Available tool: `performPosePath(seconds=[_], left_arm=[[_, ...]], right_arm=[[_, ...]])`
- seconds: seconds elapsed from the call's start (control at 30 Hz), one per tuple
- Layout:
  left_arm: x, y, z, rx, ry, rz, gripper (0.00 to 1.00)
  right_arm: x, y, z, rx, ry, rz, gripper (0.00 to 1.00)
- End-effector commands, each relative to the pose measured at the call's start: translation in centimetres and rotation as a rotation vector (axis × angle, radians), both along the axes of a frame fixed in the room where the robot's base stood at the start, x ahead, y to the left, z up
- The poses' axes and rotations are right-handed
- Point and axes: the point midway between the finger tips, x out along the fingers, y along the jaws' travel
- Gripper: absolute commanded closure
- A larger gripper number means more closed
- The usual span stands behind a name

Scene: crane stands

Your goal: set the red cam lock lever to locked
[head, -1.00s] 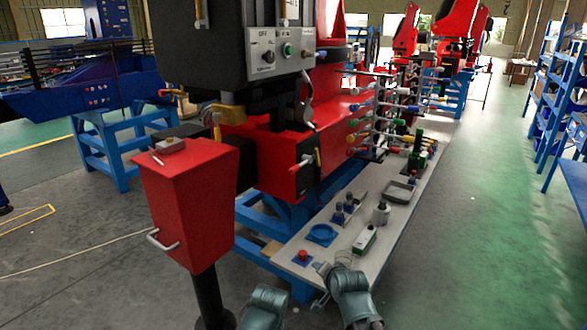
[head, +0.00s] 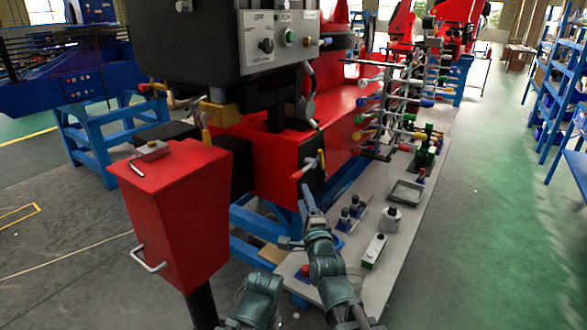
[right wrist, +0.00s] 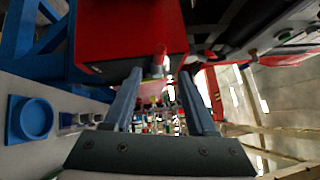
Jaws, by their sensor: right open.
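The red cam lock lever (head: 298,174) sticks out from a dark plate on the front of the red machine body, beside a yellow-handled lever (head: 321,160). My right gripper (head: 300,218) is open and empty, just below and in front of the red lever, and apart from it. In the right wrist view, a red rounded end (right wrist: 160,54), seemingly that lever's, shows ahead between the spread fingertips of my right gripper (right wrist: 160,72). A left arm link shows at the bottom of the head view, but its gripper does not.
A grey bench (head: 402,238) with small fixtures, a tray (head: 406,191) and a rack of coloured levers (head: 385,120) runs along the right. A red box on a post (head: 175,215) stands at the left. A control panel (head: 282,42) overhangs above. The green floor at right is clear.

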Motion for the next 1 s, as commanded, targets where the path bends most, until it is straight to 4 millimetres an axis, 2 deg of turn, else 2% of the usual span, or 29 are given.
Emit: performPosePath(seconds=[0.27,0.37,0.8,1.0], left_arm=[[0.0,0.0,0.3,0.0,0.0,0.0,0.48],[0.0,0.0,0.6,0.0,0.0,0.0,0.48],[0.0,0.0,1.8,0.0,0.0,0.0,0.48],[0.0,0.0,1.9,0.0,0.0,0.0,0.48]], right_arm=[[2.0,0.3,0.3,-0.002,0.001,0.0,0.43],[3.5,0.5,0.5,-0.001,0.002,0.0,0.43],[12.0,1.8,1.7,-0.003,0.002,0.0,0.43],[13.5,2.0,1.9,-0.002,0.002,0.0,0.43]])
